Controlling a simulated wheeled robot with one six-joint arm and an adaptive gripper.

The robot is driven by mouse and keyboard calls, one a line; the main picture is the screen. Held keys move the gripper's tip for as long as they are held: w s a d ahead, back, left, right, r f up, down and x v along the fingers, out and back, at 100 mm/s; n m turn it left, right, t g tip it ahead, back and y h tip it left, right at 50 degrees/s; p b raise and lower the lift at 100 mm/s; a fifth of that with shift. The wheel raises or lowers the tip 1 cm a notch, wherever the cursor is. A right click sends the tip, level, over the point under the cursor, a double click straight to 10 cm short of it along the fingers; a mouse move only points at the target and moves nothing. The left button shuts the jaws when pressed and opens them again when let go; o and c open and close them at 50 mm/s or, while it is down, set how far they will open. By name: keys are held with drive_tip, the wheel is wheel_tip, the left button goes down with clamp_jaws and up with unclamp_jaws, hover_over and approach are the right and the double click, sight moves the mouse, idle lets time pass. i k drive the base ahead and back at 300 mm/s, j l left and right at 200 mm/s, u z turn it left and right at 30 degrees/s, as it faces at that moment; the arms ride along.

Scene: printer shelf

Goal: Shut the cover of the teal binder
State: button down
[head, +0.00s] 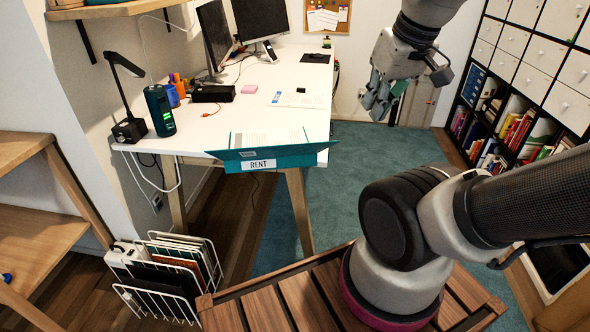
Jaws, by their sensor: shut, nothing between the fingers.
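The teal binder (282,160) lies at the near edge of the white desk, jutting past it. Its spine faces me with a white RENT label. Printed white pages show above the spine, so the binder looks open. Its teal edges spread to the left and right; how far the cover is tilted is hard to tell. My gripper (377,106) is shut and empty. It hangs in the air right of the desk, above the teal rug, to the right of and farther back than the binder, apart from it.
The white desk (285,82) holds a green-lit dark cylinder (159,110), a black lamp (128,95), monitors and a pink note block (250,89). A black shelf (515,85) stands at the right. A wire rack (165,280) stands on the floor at front left.

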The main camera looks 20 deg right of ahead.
sight(313, 148)
drive_tip(key=k, duration=0.35)
drive_tip(key=k+j, duration=0.1)
drive_tip(key=j, duration=0.9)
drive_tip(key=k+j, duration=0.15)
drive_tip(key=j, duration=0.35)
drive_tip(key=k+j, duration=0.1)
drive_tip(key=j, duration=0.4)
